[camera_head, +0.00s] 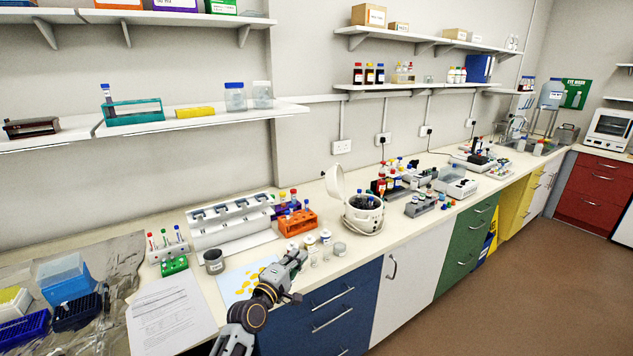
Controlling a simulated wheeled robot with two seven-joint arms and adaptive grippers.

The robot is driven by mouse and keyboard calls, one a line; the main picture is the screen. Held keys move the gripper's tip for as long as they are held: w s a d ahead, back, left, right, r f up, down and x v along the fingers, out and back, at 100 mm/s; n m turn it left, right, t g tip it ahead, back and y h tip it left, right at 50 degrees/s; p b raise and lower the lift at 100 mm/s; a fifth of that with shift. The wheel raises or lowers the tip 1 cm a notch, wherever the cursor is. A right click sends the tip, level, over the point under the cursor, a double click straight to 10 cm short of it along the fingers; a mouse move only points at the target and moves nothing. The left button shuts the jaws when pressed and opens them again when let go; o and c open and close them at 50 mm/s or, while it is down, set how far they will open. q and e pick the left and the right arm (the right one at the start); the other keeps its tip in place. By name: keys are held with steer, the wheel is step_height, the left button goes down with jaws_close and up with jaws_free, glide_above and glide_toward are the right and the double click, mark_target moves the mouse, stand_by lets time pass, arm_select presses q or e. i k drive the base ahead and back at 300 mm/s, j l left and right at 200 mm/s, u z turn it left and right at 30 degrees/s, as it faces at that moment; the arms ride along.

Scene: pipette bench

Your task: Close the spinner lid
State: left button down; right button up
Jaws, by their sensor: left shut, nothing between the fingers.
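The spinner (363,216) is a small round white machine on the bench, with a dark rotor well holding tubes. Its white lid (335,182) stands raised, hinged at the back left of the body. My left gripper (297,257) is at the bench's front edge, to the left of and nearer than the spinner. It is shut and empty, apart from the lid. My right gripper does not show.
Small jars (325,237) stand between my left gripper and the spinner. An orange rack (298,221) with tubes is left of the spinner. Racks of bottles (380,187) stand close behind it on the right. The floor (500,300) in front is clear.

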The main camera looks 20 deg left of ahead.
mark_target(335, 181)
steer(key=i+j, duration=0.35)
steer(key=i, duration=0.2)
steer(key=i+j, duration=0.4)
steer(key=i, duration=0.2)
